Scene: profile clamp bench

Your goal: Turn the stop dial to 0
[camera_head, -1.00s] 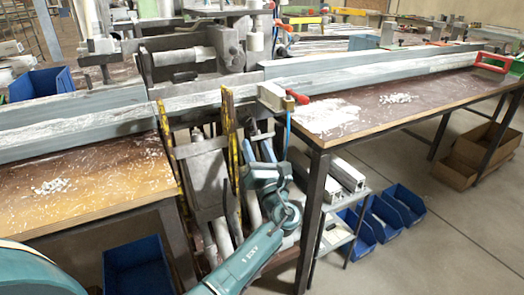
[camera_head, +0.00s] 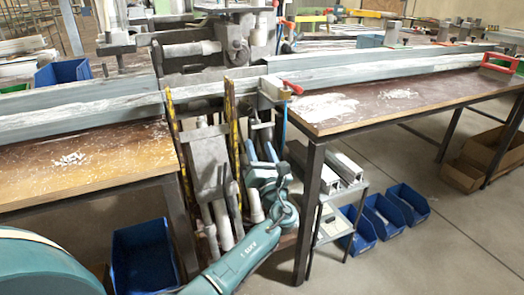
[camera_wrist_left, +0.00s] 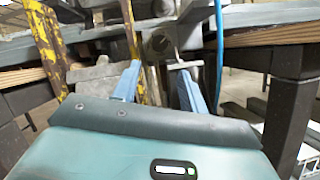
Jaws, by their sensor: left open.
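My left gripper (camera_head: 261,150) is open, its two blue fingers pointing up below the machine's front edge. In the left wrist view the fingers (camera_wrist_left: 160,66) stand apart with nothing between them. Just beyond them, a grey block with a round, knob-like part (camera_wrist_left: 158,43) hangs under the bench edge; I cannot tell if this is the stop dial. A clamp block with a red lever (camera_head: 292,87) sits above the gripper in the head view. A round grey part (camera_head: 239,44) shows on the machine. No dial numbers are readable. My right gripper is not in view.
Long grey profiles (camera_head: 370,68) run across the wooden benches. Yellow-edged uprights (camera_head: 233,130) stand close left of the gripper, a dark bench leg (camera_head: 309,210) to its right. A blue hose hangs beside it. Blue bins (camera_head: 408,203) stand on the floor.

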